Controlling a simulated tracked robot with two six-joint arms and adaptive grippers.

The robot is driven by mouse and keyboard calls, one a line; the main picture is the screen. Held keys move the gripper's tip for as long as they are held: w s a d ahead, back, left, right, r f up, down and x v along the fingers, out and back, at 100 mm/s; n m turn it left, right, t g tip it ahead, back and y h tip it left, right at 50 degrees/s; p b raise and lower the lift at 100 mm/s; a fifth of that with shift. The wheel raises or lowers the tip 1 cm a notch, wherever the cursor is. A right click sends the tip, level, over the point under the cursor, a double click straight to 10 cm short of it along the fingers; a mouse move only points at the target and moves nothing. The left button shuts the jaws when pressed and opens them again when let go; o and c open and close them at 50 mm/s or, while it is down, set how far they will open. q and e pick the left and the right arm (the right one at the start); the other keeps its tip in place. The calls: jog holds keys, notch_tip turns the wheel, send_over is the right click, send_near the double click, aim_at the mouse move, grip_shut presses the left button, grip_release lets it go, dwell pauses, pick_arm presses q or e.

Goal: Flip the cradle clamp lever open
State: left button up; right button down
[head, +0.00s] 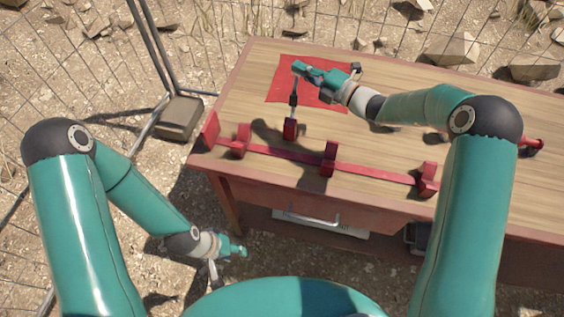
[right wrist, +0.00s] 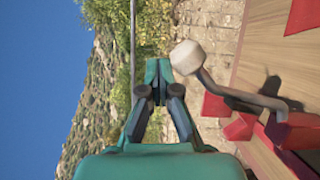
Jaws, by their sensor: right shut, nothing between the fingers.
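The clamp lever is a grey bent arm (right wrist: 240,97) with a pale knob (right wrist: 187,57) in the right wrist view. It rises from a red clamp base (head: 290,129), which stands behind the red cradle rail in the head view. The lever's dark shaft (head: 294,98) stands roughly upright there, and its top is hidden by my right gripper (head: 298,68). My right gripper is shut and empty, its fingertips (right wrist: 158,66) close beside the knob; I cannot tell whether they touch. My left gripper (head: 238,250) hangs low in front of the bench, its jaws too small to read.
The red cradle rail (head: 285,155) with several upright brackets runs along the front of the wooden bench (head: 240,95). A red mat (head: 284,92) lies behind the clamp. Wire fencing stands at left and behind.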

aim_at(295, 96)
pick_arm(q)
jog(key=shift+a, duration=0.2)
pick_arm(e)
jog(key=shift+w+f, duration=0.1)
jog(key=shift+f, duration=0.15)
jog(key=shift+d+f, duration=0.1)
jog(key=shift+d, duration=0.1)
jog(key=s+a+r+p, duration=0.1)
jog(key=s+r, duration=0.1)
jog(key=shift+a+r+p, duration=0.35)
jog(key=shift+a+p, duration=0.05)
pick_arm(q)
jog(key=f+b, duration=0.1)
jog(key=b, duration=0.2)
jog(key=shift+s+d+f, duration=0.1)
jog(key=shift+s+f, duration=0.25)
jog(key=shift+s, duration=0.05)
pick_arm(e)
jog(key=s+d+r, duration=0.2)
jog(key=s+d, duration=0.4)
jog(key=d, duration=0.2)
jog(key=s+d+r, duration=0.3)
jog(key=s+d, duration=0.2)
jog(key=d, duration=0.2)
jog(key=shift+s+d+r, duration=0.15)
jog(key=shift+s+d, duration=0.25)
